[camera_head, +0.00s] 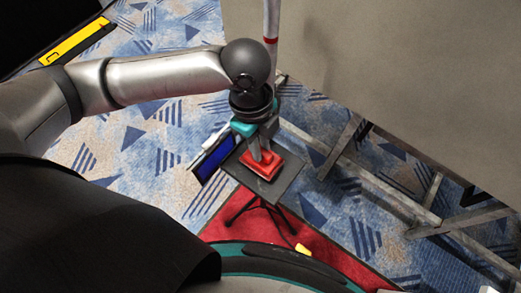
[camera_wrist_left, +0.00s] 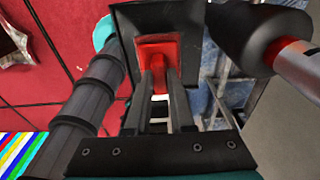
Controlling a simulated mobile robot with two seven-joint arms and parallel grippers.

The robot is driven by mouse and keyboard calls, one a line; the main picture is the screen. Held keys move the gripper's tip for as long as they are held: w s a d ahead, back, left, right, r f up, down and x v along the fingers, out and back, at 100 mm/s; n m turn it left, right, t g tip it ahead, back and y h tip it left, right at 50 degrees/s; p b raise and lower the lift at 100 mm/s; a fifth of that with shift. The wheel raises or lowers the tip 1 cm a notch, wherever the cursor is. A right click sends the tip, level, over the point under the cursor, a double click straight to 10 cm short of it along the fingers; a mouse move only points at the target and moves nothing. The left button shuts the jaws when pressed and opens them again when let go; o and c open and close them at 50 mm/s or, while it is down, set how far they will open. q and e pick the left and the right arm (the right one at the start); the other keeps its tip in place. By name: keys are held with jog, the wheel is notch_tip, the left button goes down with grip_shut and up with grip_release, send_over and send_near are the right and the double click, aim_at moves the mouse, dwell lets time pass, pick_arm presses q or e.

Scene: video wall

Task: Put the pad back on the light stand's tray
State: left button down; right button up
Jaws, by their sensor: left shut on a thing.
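The red pad (camera_head: 277,163) is at the light stand's tray (camera_head: 240,171), a dark square plate on thin tripod legs. My left gripper (camera_head: 262,156) comes down from above and is shut on the pad. In the left wrist view the fingers (camera_wrist_left: 160,90) close on the red pad (camera_wrist_left: 160,55), with the dark tray (camera_wrist_left: 132,16) behind it. The pad lies over the tray's surface in the picture; I cannot tell whether it rests on it or hangs just above. The fingers hide part of the pad. My right gripper is not in view.
A blue-screened device (camera_head: 214,158) is close left of the tray. Grey metal framing (camera_head: 365,175) and a large grey panel (camera_head: 400,70) are at the right. Patterned carpet (camera_head: 150,145) is open to the left.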

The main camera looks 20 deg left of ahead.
pick_arm(q)
jog(key=shift+f, duration=1.35)
jog(key=shift+f, duration=0.1)
jog(key=c, duration=0.8)
grip_release()
jog(key=shift+w+a+r+p, duration=0.1)
jog(key=shift+a+r+p, duration=0.05)
jog(key=shift+r, duration=1.15)
jog(key=shift+a+r+p, duration=0.1)
jog(key=shift+r+p, duration=0.1)
jog(key=shift+r, duration=1.05)
jog(key=shift+w+a+r+p, duration=0.1)
jog(key=shift+a+r+p, duration=0.05)
jog(key=shift+r, duration=1.15)
